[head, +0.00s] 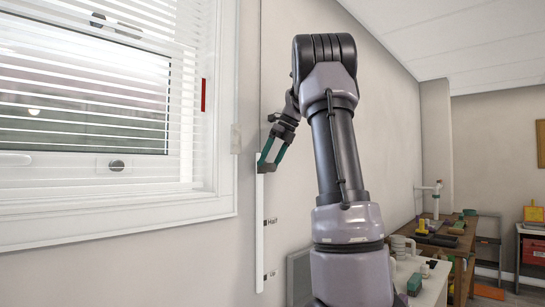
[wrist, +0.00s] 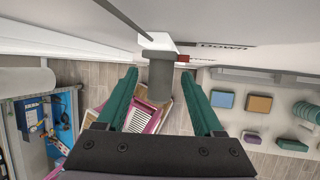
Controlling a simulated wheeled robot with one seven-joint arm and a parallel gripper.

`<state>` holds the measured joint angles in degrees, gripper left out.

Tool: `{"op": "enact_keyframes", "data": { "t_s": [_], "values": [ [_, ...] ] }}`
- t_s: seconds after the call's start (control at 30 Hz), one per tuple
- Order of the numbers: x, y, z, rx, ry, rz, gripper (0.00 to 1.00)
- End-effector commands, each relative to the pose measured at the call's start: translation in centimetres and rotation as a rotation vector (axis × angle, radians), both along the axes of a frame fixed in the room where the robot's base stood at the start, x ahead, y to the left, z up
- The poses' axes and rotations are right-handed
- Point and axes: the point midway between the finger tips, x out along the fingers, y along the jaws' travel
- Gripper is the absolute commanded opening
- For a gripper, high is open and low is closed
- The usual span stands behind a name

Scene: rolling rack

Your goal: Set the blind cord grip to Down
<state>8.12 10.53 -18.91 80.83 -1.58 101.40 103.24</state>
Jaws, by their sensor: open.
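The blind cord grip (wrist: 160,71) is a grey cylinder under a pale block at the wall in the wrist view. A small red mark sits beside it, close to the dark "Down" label (wrist: 228,45). My gripper (wrist: 159,76) is open, with one teal finger on each side of the grip; I cannot tell whether either touches it. In the head view my gripper (head: 268,164) is at the upper part of a white vertical strip (head: 260,225) on the wall. The grip cannot be made out there. "Half" (head: 270,221) and a lower label, seemingly "Up" (head: 272,273), show beside the strip.
A window with white slatted blinds (head: 90,100) is left of the strip, with a red marker (head: 203,95) at its side. A cluttered workbench (head: 445,240) stands at the right. The wall around the strip looks clear.

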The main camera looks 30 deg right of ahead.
Motion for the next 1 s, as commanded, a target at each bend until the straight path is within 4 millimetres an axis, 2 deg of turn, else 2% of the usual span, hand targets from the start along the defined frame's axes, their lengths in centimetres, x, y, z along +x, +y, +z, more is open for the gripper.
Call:
{"op": "enact_keyframes", "data": {
  "t_s": [0.17,0.4,0.57,0.7,1.0],
  "values": [
    [-0.6,-0.9,2.1,-0.001,-0.003,-0.003,0.69],
    [-1.9,-2.7,6.5,-0.002,-0.004,-0.003,0.69],
    [-2.6,-3.5,8.6,-0.001,-0.003,-0.003,0.69],
    [-2.9,-3.8,9.4,-0.001,-0.004,-0.001,0.69],
    [-3.0,-3.8,9.5,0.0,-0.002,-0.001,0.69]
  ]
}}
